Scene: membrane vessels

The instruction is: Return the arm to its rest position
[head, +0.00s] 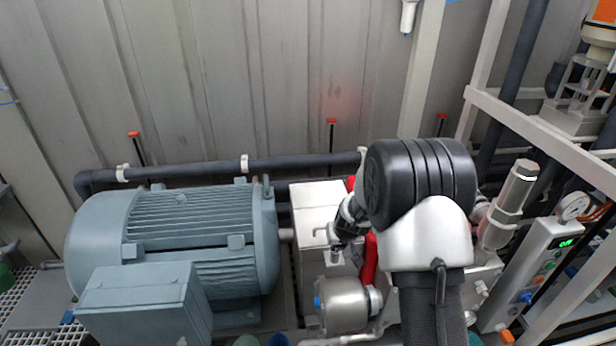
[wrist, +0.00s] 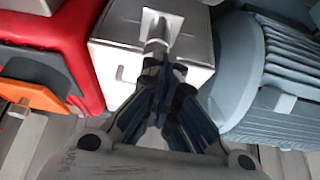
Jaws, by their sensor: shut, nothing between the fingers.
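My gripper (wrist: 168,72) is shut and empty, its dark fingers meeting in the middle of the wrist view. In the head view my gripper (head: 338,240) is small and partly hidden behind my own arm (head: 420,190). The fingertips are over or beside a pale metal box (wrist: 120,50) with a bent handle (wrist: 150,28). This box also shows in the head view (head: 318,195). I cannot tell whether the fingers touch the handle.
A grey-blue motor (head: 200,230) stands left of the box. A red part (wrist: 60,45) with an orange lever (wrist: 30,90) is on the other side. A steel cylinder (head: 343,303) sits in front. A gauge panel (head: 530,270) and white frame are at right.

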